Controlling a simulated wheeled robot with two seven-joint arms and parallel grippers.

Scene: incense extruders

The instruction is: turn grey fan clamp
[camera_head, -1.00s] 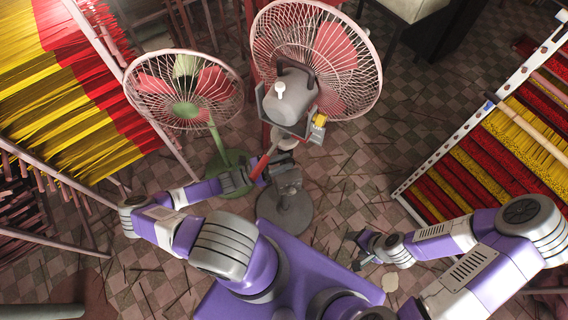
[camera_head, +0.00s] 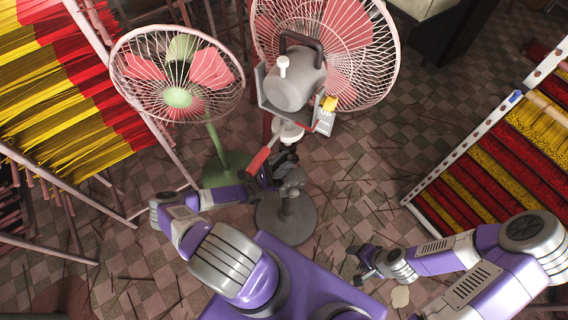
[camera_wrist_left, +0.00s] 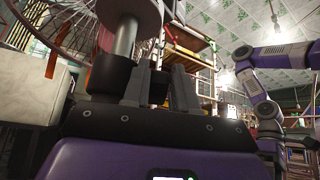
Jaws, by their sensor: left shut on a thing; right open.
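The grey fan (camera_head: 293,85) stands in front of me in the head view, with a pink cage, a grey motor housing and a round dark base (camera_head: 287,220). My left gripper (camera_head: 285,160) is at its pole, below the motor housing. In the left wrist view the fan clamp (camera_wrist_left: 108,72) is a black collar around the silver pole (camera_wrist_left: 125,38). My left gripper's fingers (camera_wrist_left: 160,88) are close beside it, shut on a dark part of the clamp that they mostly hide. My right gripper (camera_head: 356,262) is open and empty, low over the floor.
A green-based fan (camera_head: 177,97) stands close on the left. A red bar (camera_head: 262,158) slants beside my left gripper. Racks of yellow and red incense sticks stand at left (camera_head: 60,85) and right (camera_head: 500,165). Tiled floor between the fan and the right rack is open, with scattered sticks.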

